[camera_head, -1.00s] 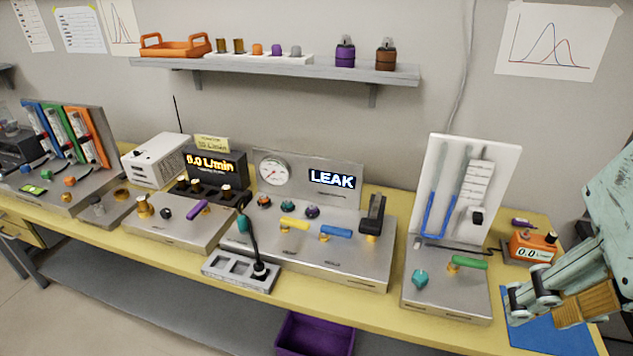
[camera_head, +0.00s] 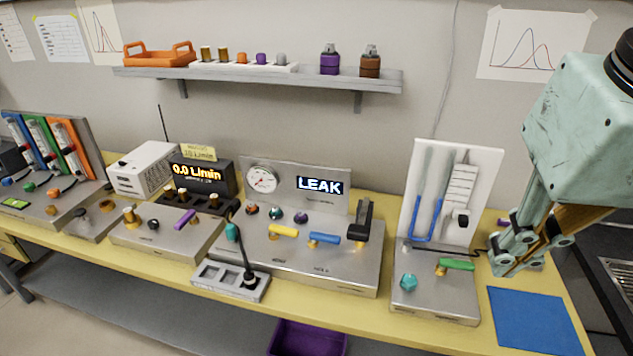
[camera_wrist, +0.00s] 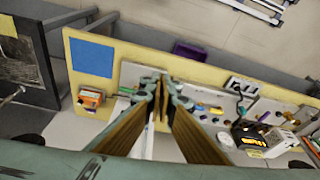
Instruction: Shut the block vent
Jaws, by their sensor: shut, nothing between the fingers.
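The middle steel block (camera_head: 270,262) carries a round gauge (camera_head: 262,179), a display reading LEAK (camera_head: 320,186), a yellow lever (camera_head: 284,230), a blue lever (camera_head: 324,238) and an upright black handle (camera_head: 364,219). Its small labels are unreadable, so I cannot tell which part is the vent. My gripper (camera_head: 508,262) is shut and empty, apart from the block and well to its right. It hangs near the right panel's green lever (camera_head: 457,264). In the wrist view my shut fingertips (camera_wrist: 160,82) point towards the bench.
The right panel (camera_head: 435,300) has a white manometer board (camera_head: 452,195) and a teal knob (camera_head: 408,282). A blue mat (camera_head: 537,320) lies at the bench's right end. A black-handled plug (camera_head: 249,279) stands in a grey socket tray (camera_head: 215,288) before the block. An orange meter (camera_wrist: 90,97) shows in the wrist view.

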